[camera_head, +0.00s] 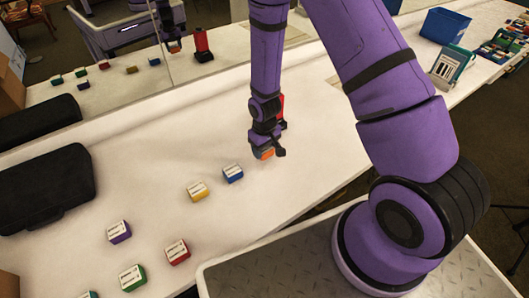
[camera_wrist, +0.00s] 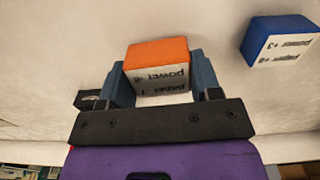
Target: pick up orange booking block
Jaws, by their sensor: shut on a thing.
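The orange booking block (camera_wrist: 157,54) is between the two fingers of my gripper (camera_wrist: 160,80) in the wrist view, with an orange side and a white face with dark print. My gripper is shut on it. In the head view the orange block (camera_head: 264,154) shows only partly under my gripper (camera_head: 266,150), at the white table. I cannot tell whether the block touches the table. A blue block (camera_head: 233,173) stands close by to the lower left; it also shows at the right of the wrist view (camera_wrist: 280,40).
Yellow (camera_head: 197,191), purple (camera_head: 119,231), red (camera_head: 177,251) and green (camera_head: 132,278) blocks lie on the white table (camera_head: 190,140). A black case (camera_head: 42,190) is at the left. A red and black object (camera_head: 282,110) stands behind my gripper. A mirror runs along the back.

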